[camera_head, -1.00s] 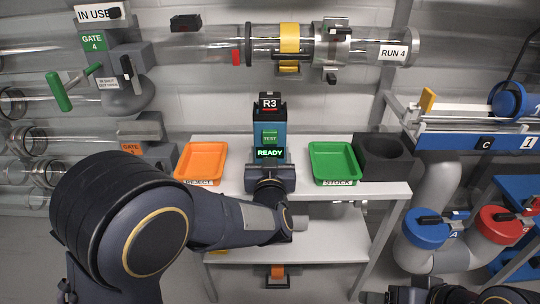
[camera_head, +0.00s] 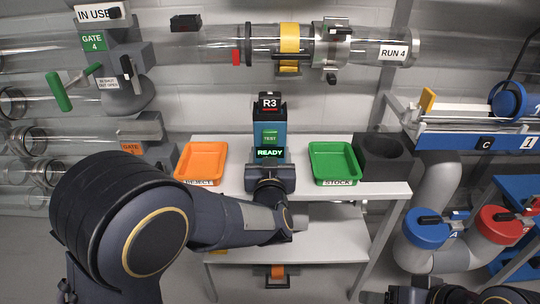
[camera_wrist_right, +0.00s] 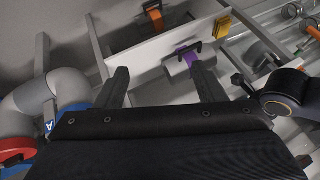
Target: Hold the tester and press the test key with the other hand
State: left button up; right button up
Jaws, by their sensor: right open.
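The tester (camera_head: 270,112) is a blue and dark upright unit labelled R3, standing on the light table in the head view. It has a green TEST key (camera_head: 270,137) and a display (camera_head: 270,153) that reads READY. My left gripper (camera_head: 269,172) is right in front of the tester's lower part, below the display. Its fingers are hidden by my own wrist, so I cannot tell whether they close on the tester. My right gripper (camera_wrist_right: 163,76) is open and empty in the right wrist view, away from the tester.
An orange REJECT tray (camera_head: 187,179) stands left of the tester and a green STOCK tray (camera_head: 344,180) right of it. A dark square holder (camera_head: 384,155) stands at the table's right end. Clear tubes run above, and a blue bench fixture (camera_head: 462,142) stands at the right.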

grip_shut()
dwell(1.6)
